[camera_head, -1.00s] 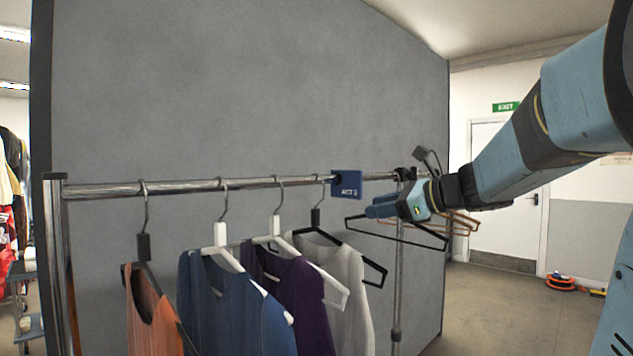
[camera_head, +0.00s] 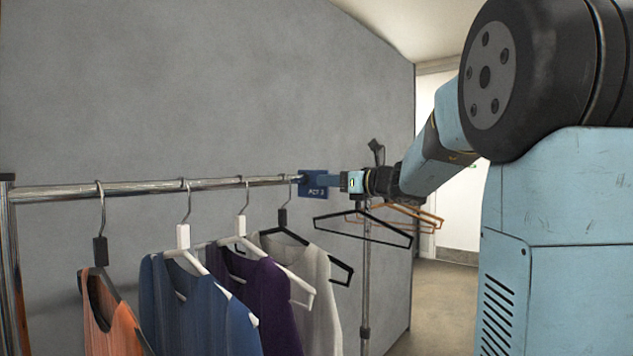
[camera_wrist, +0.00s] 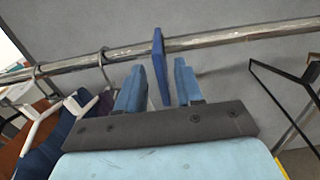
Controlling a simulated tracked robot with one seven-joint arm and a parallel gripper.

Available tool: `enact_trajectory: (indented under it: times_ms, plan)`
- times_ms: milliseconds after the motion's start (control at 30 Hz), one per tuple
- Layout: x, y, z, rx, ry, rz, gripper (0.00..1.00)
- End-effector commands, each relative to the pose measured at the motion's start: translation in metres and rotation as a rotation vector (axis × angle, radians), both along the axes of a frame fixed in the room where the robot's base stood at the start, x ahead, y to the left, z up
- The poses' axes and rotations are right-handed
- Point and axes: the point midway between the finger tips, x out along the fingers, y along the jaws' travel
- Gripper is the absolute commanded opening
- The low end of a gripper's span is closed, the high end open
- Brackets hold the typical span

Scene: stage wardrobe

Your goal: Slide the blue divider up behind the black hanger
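The blue divider (camera_head: 313,190), lettered "ACT 3", hangs on the chrome rail (camera_head: 140,187), right of the clothed hangers. In the wrist view the divider (camera_wrist: 158,65) stands edge-on between my gripper's two blue fingers (camera_wrist: 158,85), with a gap on each side. My gripper (camera_head: 331,181) is open at the rail. A black hanger (camera_head: 283,217) with a light grey top is the closest hanger left of the divider. Another black hanger (camera_head: 100,252) carries the orange top at the far left. An empty black hanger (camera_head: 365,228) hangs right of the divider.
White hangers with a blue top (camera_head: 200,305) and a purple top (camera_head: 265,300) hang between the clothed black ones. Orange-brown hangers (camera_head: 415,215) hang farther right. A grey wall panel (camera_head: 200,90) stands behind the rail. A short bare stretch of rail lies left of the divider.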

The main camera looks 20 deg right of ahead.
Motion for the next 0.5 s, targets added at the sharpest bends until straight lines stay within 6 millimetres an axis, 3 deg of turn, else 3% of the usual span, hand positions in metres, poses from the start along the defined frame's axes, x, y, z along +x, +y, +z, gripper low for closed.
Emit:
enact_trajectory:
  times_ms: [200,500]
  plan:
    - [0.025,0.018,0.0,0.001,0.001,0.001,0.36]
    - [0.036,0.026,0.0,-0.001,0.001,0.0,0.36]
